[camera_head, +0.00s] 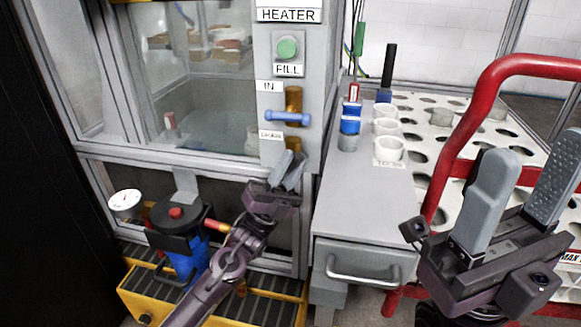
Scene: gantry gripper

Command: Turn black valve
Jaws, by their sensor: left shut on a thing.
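My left gripper (288,167) is at the heater's front column, just below the small label under the blue valve. It is shut on the black valve there, whose handle is mostly hidden behind the fingers. A brass fitting (293,144) shows just above the fingertips. The valve with the blue handle (288,118) sits higher, under the IN label, with its handle about level. My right gripper (522,190) is at the lower right, its two grey fingers well apart and nothing between them.
The heater (289,75) has a green FILL button (287,47) and a glass tank. A blue pump with a gauge (124,203) stands on a yellow-edged platform at lower left. A grey cabinet (365,205) adjoins on the right. A red cart frame (466,130) stands near my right gripper.

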